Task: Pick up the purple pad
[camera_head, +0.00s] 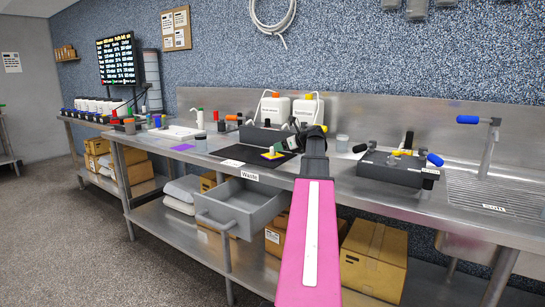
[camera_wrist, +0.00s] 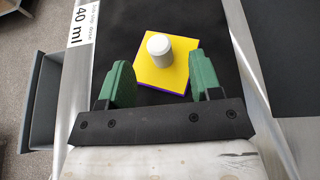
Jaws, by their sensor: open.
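A yellow square pad (camera_wrist: 183,76) lies on a black mat, with a thin purple edge (camera_wrist: 150,87) showing under its near side. A grey-white cylinder (camera_wrist: 159,46) stands upright on it. In the head view the yellow pad (camera_head: 271,155) is partly visible on the black mat (camera_head: 236,154). A separate flat purple patch (camera_head: 182,147) lies on the steel counter to the left. My gripper (camera_wrist: 158,75) is open and empty; its green fingers are apart, on the near left and right sides of the pad and cylinder. I cannot tell its height above the mat.
An open grey drawer (camera_head: 243,203) labelled Waste juts out below the counter edge. White containers (camera_head: 274,109) stand behind the mat. A dark box with coloured handles (camera_head: 390,170) and a sink (camera_head: 490,193) are to the right. A small white label card (camera_head: 232,163) lies near the front edge.

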